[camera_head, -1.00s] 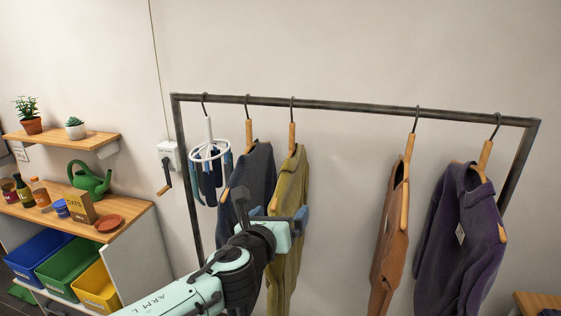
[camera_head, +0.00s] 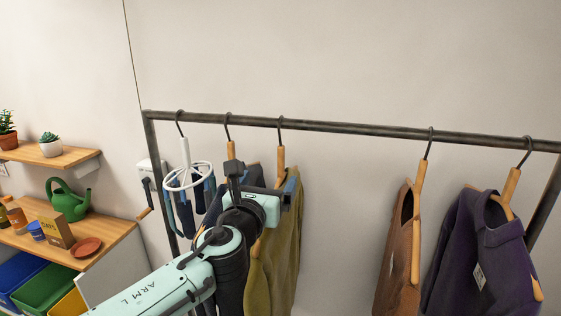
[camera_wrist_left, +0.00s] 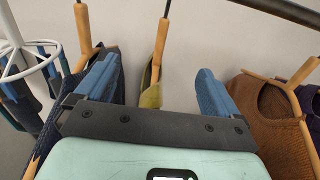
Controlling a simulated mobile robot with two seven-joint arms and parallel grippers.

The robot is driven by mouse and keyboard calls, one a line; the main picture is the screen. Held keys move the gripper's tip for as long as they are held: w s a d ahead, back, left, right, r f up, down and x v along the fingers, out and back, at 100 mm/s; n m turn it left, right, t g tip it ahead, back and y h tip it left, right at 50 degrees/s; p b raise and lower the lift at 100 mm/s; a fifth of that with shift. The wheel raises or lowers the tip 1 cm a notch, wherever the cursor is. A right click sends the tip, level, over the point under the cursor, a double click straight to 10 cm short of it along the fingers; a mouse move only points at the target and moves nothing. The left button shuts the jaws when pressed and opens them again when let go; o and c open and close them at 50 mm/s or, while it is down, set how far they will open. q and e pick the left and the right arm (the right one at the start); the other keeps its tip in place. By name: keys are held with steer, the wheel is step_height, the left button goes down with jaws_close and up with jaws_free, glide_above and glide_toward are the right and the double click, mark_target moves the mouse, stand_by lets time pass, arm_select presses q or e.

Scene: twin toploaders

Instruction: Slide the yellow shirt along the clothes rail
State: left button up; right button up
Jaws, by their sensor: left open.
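The yellow shirt (camera_head: 282,262) hangs on a wooden hanger from the dark metal clothes rail (camera_head: 350,128), in the left half of the head view. My left gripper (camera_head: 288,190) is at the height of the shirt's shoulders and covers part of it. In the left wrist view, the gripper (camera_wrist_left: 156,88) is open, with one blue finger on each side. The yellow shirt's collar (camera_wrist_left: 150,92) and wooden hanger (camera_wrist_left: 161,45) appear between the fingers. I cannot tell whether they touch. My right gripper is in neither view.
A dark blue garment (camera_head: 213,207) and a white round hanger (camera_head: 187,178) hang left of the yellow shirt. A brown garment (camera_head: 395,262) and a purple one (camera_head: 480,245) hang to the right. The rail between yellow and brown is free.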

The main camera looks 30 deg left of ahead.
mark_target(280, 162)
arm_select(q)
steer(key=p+x, duration=0.1)
steer(key=x, duration=0.8)
steer(key=shift+w, duration=0.2)
steer(key=shift+w+a+r, duration=0.1)
steer(key=shift+w, duration=0.45)
steer(key=shift+w+a+p, duration=0.1)
steer(key=shift+w+p, duration=0.2)
steer(key=shift+w, duration=0.35)
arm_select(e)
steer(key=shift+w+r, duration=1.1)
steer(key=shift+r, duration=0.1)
arm_select(q)
steer(key=shift+f, duration=0.4)
jaws_close()
steer(key=shift+r, duration=0.3)
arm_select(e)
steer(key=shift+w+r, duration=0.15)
